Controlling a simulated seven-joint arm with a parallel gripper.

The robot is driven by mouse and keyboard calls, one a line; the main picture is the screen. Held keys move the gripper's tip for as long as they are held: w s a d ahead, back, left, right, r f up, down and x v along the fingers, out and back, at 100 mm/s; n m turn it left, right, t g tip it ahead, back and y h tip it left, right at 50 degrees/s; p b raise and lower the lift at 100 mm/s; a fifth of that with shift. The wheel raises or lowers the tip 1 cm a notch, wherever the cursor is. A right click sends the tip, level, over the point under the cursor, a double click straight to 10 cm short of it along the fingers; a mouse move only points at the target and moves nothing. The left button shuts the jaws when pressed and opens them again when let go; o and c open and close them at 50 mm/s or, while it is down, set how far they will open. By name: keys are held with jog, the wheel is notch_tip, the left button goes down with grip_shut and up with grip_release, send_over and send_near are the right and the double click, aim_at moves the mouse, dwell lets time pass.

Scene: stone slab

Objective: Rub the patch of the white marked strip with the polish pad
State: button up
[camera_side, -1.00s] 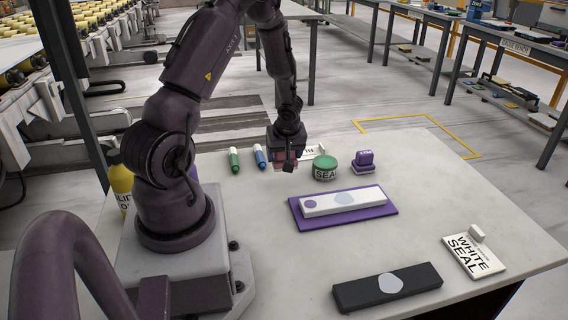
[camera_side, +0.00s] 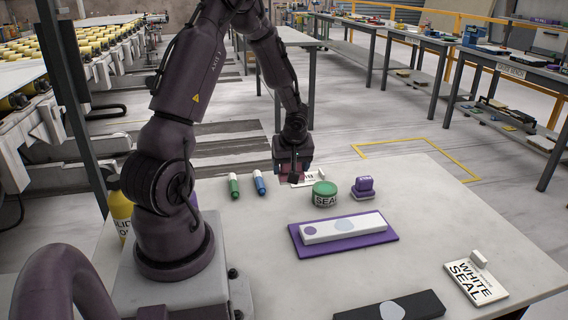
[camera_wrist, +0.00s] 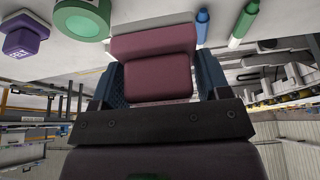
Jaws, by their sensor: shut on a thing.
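The white strip (camera_side: 372,221) lies on a purple mat (camera_side: 382,238) near the middle of the slab. In the wrist view the pad (camera_wrist: 160,77) sits between the blue fingers. The pad's underside is hidden.
Green (camera_side: 234,187) and blue (camera_side: 259,183) markers are left of my gripper. A black strip (camera_side: 425,303) with a pale patch and a white seal card (camera_side: 476,284) lie in front.

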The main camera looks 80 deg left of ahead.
jog(key=shift+w+d, duration=3.5)
jog(key=shift+d, duration=2.9)
jog(key=shift+n, duration=0.3)
jog(key=shift+f, duration=2.6)
jog(key=shift+f, duration=0.95)
